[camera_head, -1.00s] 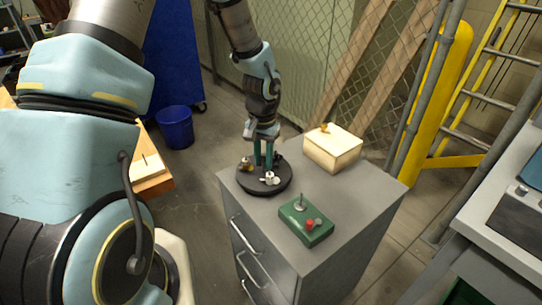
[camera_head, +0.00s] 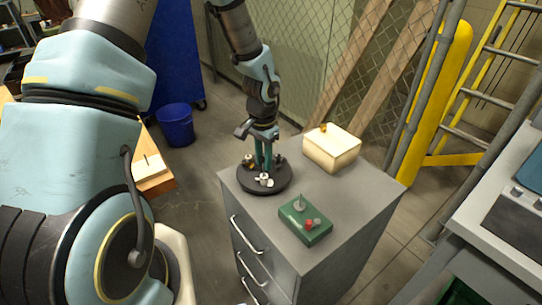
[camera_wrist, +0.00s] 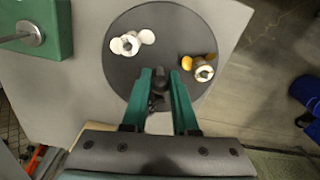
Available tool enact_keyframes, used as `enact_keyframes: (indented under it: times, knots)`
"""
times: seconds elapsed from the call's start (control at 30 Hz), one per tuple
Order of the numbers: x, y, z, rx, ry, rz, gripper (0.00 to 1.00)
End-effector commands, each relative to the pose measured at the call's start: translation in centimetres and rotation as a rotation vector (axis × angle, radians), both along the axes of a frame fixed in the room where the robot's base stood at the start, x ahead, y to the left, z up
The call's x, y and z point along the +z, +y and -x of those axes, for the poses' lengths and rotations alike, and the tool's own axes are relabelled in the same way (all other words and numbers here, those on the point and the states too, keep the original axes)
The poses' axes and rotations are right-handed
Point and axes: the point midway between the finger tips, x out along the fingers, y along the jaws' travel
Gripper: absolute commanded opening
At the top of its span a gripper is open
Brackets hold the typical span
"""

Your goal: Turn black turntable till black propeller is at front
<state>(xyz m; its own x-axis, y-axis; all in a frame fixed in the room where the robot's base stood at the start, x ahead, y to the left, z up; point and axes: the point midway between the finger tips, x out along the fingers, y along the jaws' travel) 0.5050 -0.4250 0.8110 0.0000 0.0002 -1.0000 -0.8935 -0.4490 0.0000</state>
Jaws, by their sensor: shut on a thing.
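The black turntable (camera_head: 246,186) is a round dark disc on the grey cabinet top. A white propeller (camera_head: 265,180) is near its front edge, and also shows in the wrist view (camera_wrist: 130,42). A brass-coloured propeller (camera_head: 249,160) is at the back left, and at the right in the wrist view (camera_wrist: 201,67). My gripper (camera_head: 264,167) points down with green fingers (camera_wrist: 158,80) shut on a dark knob (camera_wrist: 158,86) near the disc's middle.
A green box (camera_head: 305,220) with a metal lever and a red button sits at the cabinet's front. A cream box (camera_head: 333,148) with a brass knob is at the back right. The cabinet top (camera_head: 260,212) is clear between them.

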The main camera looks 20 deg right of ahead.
Motion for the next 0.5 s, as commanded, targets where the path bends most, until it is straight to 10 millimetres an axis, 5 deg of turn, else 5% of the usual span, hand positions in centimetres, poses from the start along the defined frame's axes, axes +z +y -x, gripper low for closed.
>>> enact_keyframes:
  times: [0.5]
  knots:
    - [0.16, -0.01, -0.02, -0.201, 0.0, 0.001, 0.0]
